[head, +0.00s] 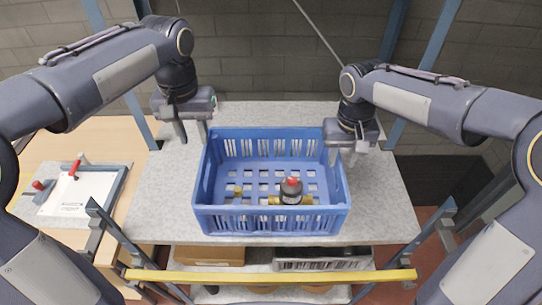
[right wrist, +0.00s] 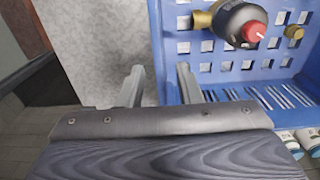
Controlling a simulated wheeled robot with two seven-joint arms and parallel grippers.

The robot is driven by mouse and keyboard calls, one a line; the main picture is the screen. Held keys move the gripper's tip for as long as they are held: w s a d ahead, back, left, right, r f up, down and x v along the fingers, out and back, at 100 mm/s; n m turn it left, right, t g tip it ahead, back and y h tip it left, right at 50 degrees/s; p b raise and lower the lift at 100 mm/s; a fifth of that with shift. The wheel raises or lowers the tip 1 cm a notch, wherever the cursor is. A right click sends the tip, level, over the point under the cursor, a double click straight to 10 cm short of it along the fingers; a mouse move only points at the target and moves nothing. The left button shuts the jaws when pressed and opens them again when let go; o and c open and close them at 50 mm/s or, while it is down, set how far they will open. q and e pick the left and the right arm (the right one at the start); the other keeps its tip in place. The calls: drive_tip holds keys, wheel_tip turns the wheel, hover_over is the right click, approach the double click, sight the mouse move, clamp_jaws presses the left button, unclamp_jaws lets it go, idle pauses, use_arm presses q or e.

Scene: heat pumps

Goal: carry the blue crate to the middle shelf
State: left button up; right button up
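The blue crate (head: 270,222) sits upright on the grey top board of a rack. It holds a dark round part with a red cap (head: 291,190) and brass fittings. My left gripper (head: 192,134) is open and empty at the crate's far left, its right finger close to the left wall. My right gripper (head: 348,155) is open at the right wall. In the right wrist view, one finger of my right gripper (right wrist: 160,82) is outside the crate (right wrist: 160,45) and the other over its inside. A lower shelf (head: 258,256), seemingly the middle one, is partly hidden under the board.
The lower shelf bears a cardboard box (head: 208,255) and a grey crate (head: 322,260). A yellow bar (head: 270,277) crosses the rack's front, between blue posts. A wooden table (head: 50,150) with a white board (head: 78,194) stands at left. The top board is clear around the crate.

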drive_tip(key=shift+r, duration=2.8)
